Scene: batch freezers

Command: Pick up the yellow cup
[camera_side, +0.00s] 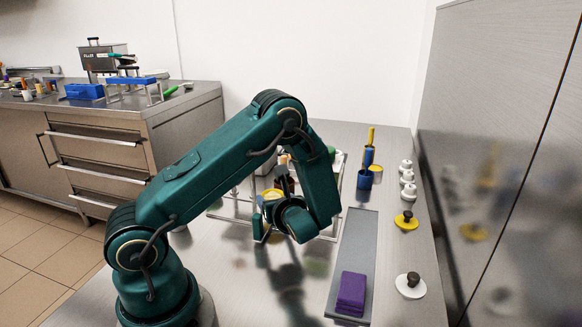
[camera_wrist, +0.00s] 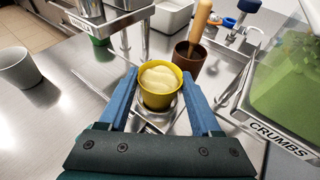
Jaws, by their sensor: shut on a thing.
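The yellow cup (camera_wrist: 157,98) is upright between the two blue fingers of my gripper (camera_wrist: 159,78) in the wrist view. It holds a pale, creamy filling. My gripper is shut on the cup. A metal piece shows under the cup; whether the cup is touching it or raised off it I cannot tell. In the side view the yellow cup (camera_side: 272,194) is partly hidden behind my wrist and arm.
In the wrist view, a brown cup with a wooden handle (camera_wrist: 189,58) stands close behind the yellow cup. A clear CRUMBS bin (camera_wrist: 285,138) is at right, and a white cup (camera_wrist: 18,68) at left. In the side view, purple cloths (camera_side: 351,291) lie on a grey mat (camera_side: 358,236).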

